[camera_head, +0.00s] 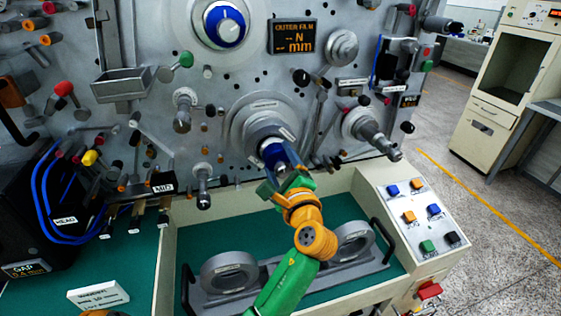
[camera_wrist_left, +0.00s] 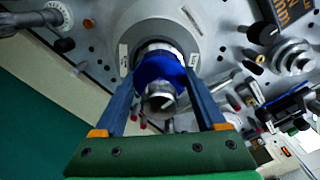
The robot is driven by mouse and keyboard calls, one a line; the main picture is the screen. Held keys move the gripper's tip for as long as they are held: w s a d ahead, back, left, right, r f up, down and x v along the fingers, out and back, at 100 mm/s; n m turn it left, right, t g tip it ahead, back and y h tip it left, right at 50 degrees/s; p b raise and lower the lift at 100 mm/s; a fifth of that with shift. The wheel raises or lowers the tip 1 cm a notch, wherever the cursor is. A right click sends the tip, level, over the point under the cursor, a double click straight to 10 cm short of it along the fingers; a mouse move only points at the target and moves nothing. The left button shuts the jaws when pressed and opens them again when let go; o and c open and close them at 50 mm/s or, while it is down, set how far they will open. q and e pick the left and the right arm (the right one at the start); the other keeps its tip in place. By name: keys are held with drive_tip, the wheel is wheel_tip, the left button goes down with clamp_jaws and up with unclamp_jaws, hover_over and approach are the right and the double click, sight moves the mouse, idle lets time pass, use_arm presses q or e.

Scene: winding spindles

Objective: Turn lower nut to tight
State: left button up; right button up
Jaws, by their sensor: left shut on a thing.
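The lower nut (camera_head: 272,148) is a blue ring on the lower grey spindle hub (camera_head: 264,122), low in the middle of the machine panel. My left gripper (camera_head: 279,163) reaches up to it from below and is shut on it. In the left wrist view the blue nut (camera_wrist_left: 158,68) sits between the two dark blue fingers of the gripper (camera_wrist_left: 162,80), one on each side. The rounded grey spindle end (camera_wrist_left: 161,97) sticks out through the nut towards the camera. Parts of the nut are hidden by the fingers. My right gripper does not show.
A blue upper nut (camera_head: 232,33) is on a round hub higher up. A grey spindle (camera_head: 372,133) juts out at right, and several small knobs and levers surround the hub. Below is a green-floored tray with a grey two-ring fixture (camera_head: 229,277). A button panel (camera_head: 420,214) stands right.

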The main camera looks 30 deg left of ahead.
use_arm(q)
drive_tip(key=shift+r+m, duration=0.25)
drive_tip(key=shift+m, duration=0.45)
drive_tip(key=o, duration=1.2)
drive_tip(key=shift+o, duration=0.6)
drive_tip(key=shift+w+a+f, duration=0.1)
drive_tip(key=shift+w+f, duration=0.05)
drive_tip(key=shift+f, duration=0.05)
